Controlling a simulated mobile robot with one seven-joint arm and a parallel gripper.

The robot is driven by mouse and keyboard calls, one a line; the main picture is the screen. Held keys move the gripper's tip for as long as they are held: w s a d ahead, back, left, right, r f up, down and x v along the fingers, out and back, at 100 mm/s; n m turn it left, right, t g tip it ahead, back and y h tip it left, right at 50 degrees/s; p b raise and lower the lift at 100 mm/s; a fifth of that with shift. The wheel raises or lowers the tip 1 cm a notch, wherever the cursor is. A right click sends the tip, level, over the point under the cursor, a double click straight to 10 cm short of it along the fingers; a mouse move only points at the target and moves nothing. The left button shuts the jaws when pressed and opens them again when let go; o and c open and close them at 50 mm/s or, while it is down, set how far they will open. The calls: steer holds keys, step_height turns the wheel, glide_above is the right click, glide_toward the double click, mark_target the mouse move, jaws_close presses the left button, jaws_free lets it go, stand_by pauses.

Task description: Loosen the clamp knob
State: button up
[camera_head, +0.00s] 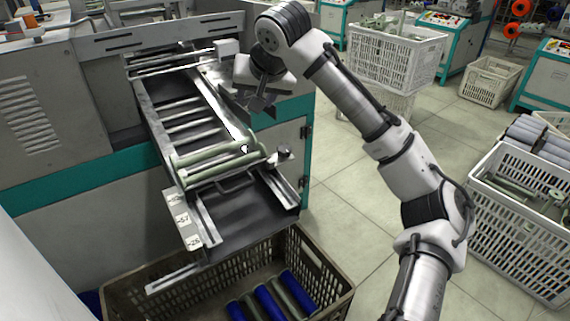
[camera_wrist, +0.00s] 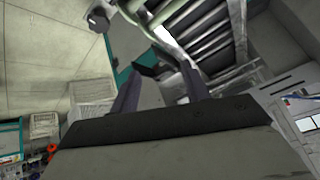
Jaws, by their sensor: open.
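The clamp knob, which I take to be the small grey round knob (camera_head: 283,152), sticks out at the right side of the machine's slide frame. In the wrist view it seems to be the grey knob (camera_wrist: 98,20) at the upper left, beyond the fingertips and off to one side. My gripper (camera_head: 258,104) hangs above the right rail of the frame, up and left of the knob and apart from it. In the wrist view my gripper (camera_wrist: 158,72) shows two dark fingers spread apart, with nothing between them.
The slide frame (camera_head: 150,110) carries several bars and pale green rollers (camera_head: 215,160). A brown crate (camera_head: 330,290) with blue and grey-green rolls stands below. White crates (camera_head: 395,60) stand on the tiled floor behind, and another (camera_head: 520,230) at the right.

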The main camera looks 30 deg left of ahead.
mark_target(284, 149)
steer(key=w+d+f+m+h+b, duration=0.2)
steer(key=d+f+h, duration=0.1)
steer(key=d, duration=0.4)
steer(key=shift+g, duration=0.3)
steer(key=b+x, duration=0.1)
steer(key=x, duration=1.2)
steer(key=shift+w+d+f, duration=0.1)
steer(key=shift+w+d, duration=0.05)
steer(key=shift+d, duration=0.05)
steer(key=shift+c, duration=0.3)
steer(key=c, duration=0.7)
steer(key=shift+o, duration=0.2)
